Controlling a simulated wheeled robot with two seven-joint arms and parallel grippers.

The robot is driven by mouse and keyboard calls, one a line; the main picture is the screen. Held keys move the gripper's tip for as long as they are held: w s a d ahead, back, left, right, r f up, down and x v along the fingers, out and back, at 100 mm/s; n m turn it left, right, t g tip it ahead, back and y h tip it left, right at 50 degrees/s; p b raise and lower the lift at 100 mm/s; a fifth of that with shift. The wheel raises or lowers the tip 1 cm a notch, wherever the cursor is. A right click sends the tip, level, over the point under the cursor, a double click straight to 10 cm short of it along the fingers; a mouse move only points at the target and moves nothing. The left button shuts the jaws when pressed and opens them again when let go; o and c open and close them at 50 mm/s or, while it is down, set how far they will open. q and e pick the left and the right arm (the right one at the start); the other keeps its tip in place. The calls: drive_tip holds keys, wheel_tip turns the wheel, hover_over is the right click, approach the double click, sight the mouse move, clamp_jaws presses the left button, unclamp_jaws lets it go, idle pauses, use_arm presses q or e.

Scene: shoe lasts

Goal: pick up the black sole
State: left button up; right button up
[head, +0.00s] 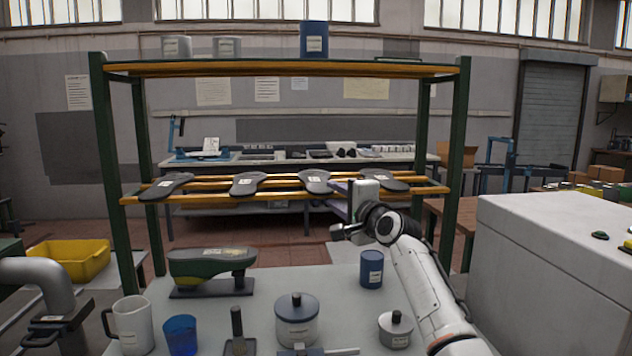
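My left gripper is not in view.
The green-posted rack (108,160) has an upper shelf (280,69) above the soles. A grey cabinet (560,270) stands right.

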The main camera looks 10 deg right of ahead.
clamp_jaws()
drive_tip(key=r+b+v, duration=0.1)
drive_tip(key=v, duration=0.8)
drive_tip(key=r+b+v, duration=0.2)
drive_tip(key=v, duration=0.7)
drive_tip(key=shift+r, duration=0.35)
drive_tip(key=c, duration=0.6)
unclamp_jaws()
clamp_jaws()
